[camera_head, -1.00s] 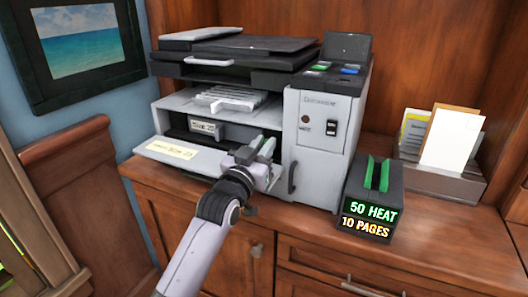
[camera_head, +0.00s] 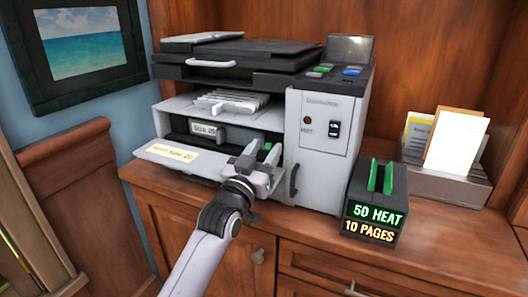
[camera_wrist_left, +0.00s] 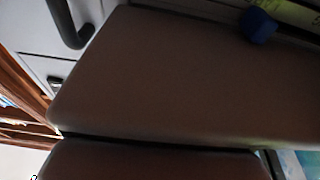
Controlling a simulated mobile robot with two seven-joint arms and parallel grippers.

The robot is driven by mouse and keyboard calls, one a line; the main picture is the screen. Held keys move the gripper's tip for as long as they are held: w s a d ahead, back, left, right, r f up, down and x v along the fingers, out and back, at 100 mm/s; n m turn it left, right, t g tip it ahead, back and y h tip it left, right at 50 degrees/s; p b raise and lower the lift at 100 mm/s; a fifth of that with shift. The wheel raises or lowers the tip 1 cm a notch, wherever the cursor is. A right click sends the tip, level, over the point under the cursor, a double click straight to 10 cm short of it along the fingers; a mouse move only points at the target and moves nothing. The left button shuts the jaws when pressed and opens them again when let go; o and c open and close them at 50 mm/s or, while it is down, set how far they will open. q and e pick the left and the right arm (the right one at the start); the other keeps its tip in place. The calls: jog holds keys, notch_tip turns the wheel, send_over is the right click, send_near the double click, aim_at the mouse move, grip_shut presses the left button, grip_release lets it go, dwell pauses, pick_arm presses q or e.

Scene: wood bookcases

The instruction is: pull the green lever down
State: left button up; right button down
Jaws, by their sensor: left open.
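A small green part (camera_head: 267,146), which looks like the green lever, shows at the right end of the printer's open front bay. It is mostly hidden behind my left gripper (camera_head: 258,158). The gripper is open at the right end of the lowered front flap (camera_head: 175,154), with its fingers close to the green part. I cannot tell whether they touch it. In the left wrist view, large dark finger surfaces (camera_wrist_left: 160,138) fill most of the picture. A blue knob (camera_wrist_left: 258,25) shows at the top right there. My right gripper is not in view.
The grey printer (camera_head: 318,140) stands on a wooden cabinet (camera_head: 205,215). A dark handle (camera_head: 293,180) is on its front, right of my gripper. A black box with green strips (camera_head: 376,205) and a paper holder (camera_head: 445,180) stand to the right.

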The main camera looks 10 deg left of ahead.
pick_arm(q)
jog(key=shift+p+v, duration=0.3)
jog(key=shift+v, duration=3.25)
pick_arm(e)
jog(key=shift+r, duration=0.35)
